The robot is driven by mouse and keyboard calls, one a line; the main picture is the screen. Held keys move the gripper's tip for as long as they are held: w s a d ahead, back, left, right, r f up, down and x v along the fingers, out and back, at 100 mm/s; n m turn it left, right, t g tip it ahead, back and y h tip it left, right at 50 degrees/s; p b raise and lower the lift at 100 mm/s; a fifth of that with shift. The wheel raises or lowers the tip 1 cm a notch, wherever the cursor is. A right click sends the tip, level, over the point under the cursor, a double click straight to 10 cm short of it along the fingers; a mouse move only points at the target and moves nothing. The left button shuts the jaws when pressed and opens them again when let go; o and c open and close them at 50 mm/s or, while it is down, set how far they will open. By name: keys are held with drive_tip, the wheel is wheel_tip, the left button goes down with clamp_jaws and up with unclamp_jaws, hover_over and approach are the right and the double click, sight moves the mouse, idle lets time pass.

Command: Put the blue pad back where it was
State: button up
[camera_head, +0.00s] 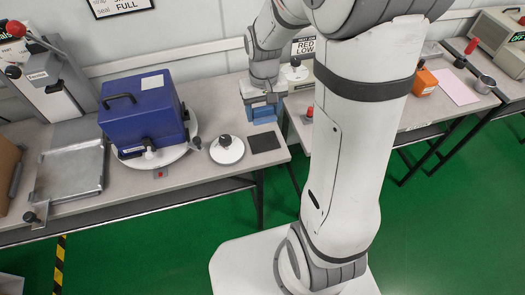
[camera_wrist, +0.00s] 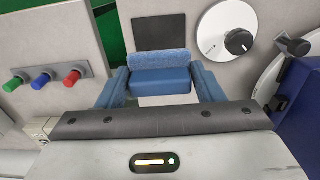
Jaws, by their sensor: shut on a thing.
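The blue pad (camera_wrist: 160,76) is a small block held between the blue-lined fingers of my gripper (camera_wrist: 160,88) in the wrist view. In the head view the pad (camera_head: 264,115) shows just under my gripper (camera_head: 262,104), over the right part of the left bench. My gripper is shut on it. A dark flat square (camera_head: 264,142) lies on the bench in front of the pad. It also shows beyond the pad in the wrist view (camera_wrist: 159,30). Whether the pad touches the bench is unclear.
A white round base with a black knob (camera_head: 227,149) sits left of the dark square. A big blue case (camera_head: 143,112) stands farther left. Green, blue and red buttons (camera_wrist: 43,81) are at left in the wrist view. A gap separates this bench from the right one.

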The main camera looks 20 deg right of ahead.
sight(264, 142)
drive_tip(key=shift+s+f, duration=0.2)
drive_tip(key=shift+f, duration=0.1)
wheel_tip(264, 142, down, 9)
drive_tip(key=shift+f+b, duration=0.2)
drive_tip(key=shift+b, duration=0.25)
drive_tip(key=shift+f, duration=0.2)
drive_tip(key=o, duration=1)
